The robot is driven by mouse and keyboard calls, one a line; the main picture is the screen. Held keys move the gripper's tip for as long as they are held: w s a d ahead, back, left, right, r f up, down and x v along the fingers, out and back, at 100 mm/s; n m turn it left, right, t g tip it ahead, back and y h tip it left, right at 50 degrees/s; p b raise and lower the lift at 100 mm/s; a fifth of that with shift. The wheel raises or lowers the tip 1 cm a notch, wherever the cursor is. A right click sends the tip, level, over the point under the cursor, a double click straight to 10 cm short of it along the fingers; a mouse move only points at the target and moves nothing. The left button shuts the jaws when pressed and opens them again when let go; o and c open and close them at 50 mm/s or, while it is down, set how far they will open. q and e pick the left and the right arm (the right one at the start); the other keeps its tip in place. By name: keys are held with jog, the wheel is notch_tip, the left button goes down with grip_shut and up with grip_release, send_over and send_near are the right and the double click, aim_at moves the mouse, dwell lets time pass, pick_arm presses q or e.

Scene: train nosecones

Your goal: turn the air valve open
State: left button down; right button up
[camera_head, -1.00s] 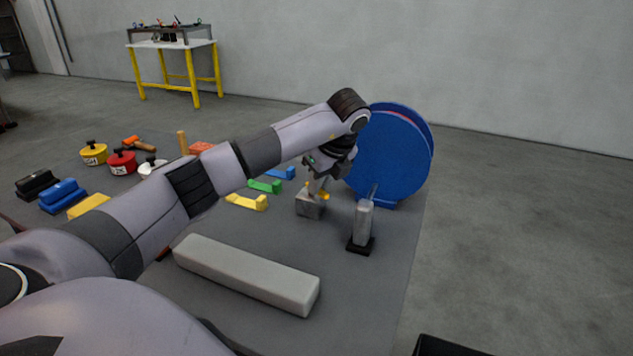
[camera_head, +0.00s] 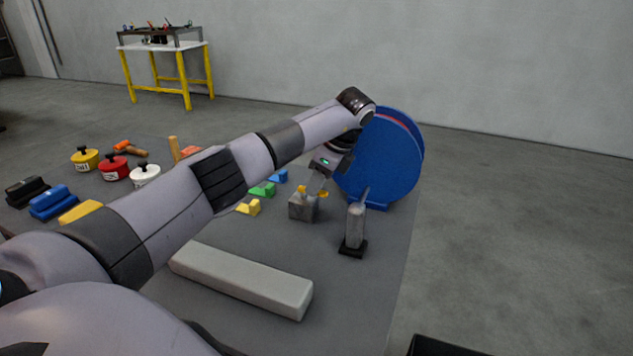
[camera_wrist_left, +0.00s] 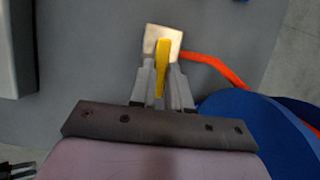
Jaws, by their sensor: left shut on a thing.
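The air valve is a small grey metal block (camera_head: 303,208) on the grey mat, with a yellow handle (camera_head: 323,194) on top. In the left wrist view, the yellow handle (camera_wrist_left: 160,62) lies between my fingers and the pale block (camera_wrist_left: 165,38) shows just beyond the fingertips. My left gripper (camera_head: 315,188) points down onto the valve and is shut on the handle. Its fingers (camera_wrist_left: 161,85) partly hide the block. The handle sticks out on both sides of the fingers in the head view. My right gripper is not in view.
A blue hose reel (camera_head: 385,165) stands close behind the valve, and an orange hose (camera_wrist_left: 218,68) runs to the block. A grey cylinder on a black base (camera_head: 354,228) stands just right. A long grey bar (camera_head: 240,280) lies in front. Yellow, green and blue blocks lie left.

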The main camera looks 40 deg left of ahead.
pick_arm(q)
jog(key=shift+a+r, duration=0.1)
jog(key=c, duration=1.1)
grip_release()
jog(key=v, duration=0.7)
